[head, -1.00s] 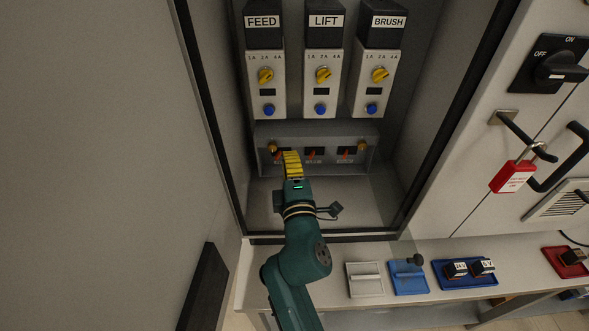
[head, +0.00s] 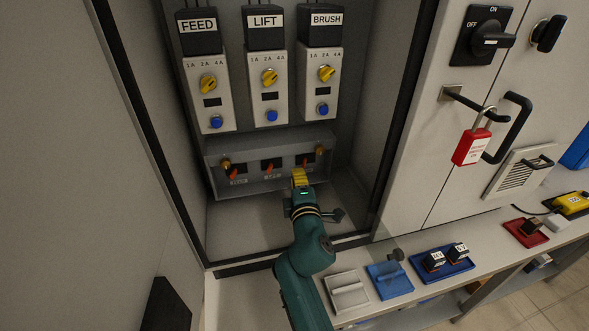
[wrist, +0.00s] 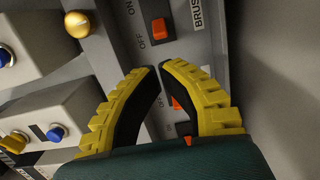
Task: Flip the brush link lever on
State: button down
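The brush link lever is the orange lever (wrist: 160,29) beside the BRUSH label (wrist: 197,14) in the wrist view. It sits at the OFF end of its black slot, with ON marked farther up. My gripper (wrist: 160,68) has yellow fingers with black inner pads. Its tips are almost together, just below this lever in the picture, with nothing held and no clear contact. In the head view my gripper (head: 298,172) is in front of the right end of the link panel (head: 215,150) and partly hides the brush lever.
The feed lever (head: 234,172) and lift lever (head: 267,168) are to the left on the same panel. Brass knobs (wrist: 78,24) stick out near the panel. The FEED, LIFT and BRUSH drive boxes (head: 320,60) hang above. The cabinet's right wall is close.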

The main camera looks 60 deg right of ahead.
aim_at(293, 158)
jog(key=b+x, duration=0.2)
jog(key=x, duration=0.2)
jog(key=shift+w+d+f, duration=0.1)
jog(key=shift+d+f, duration=0.05)
jog(key=shift+f, duration=0.05)
jog(key=shift+w+d+r, duration=0.15)
jog(key=shift+w+d, duration=0.15)
jog(key=shift+d, duration=0.15)
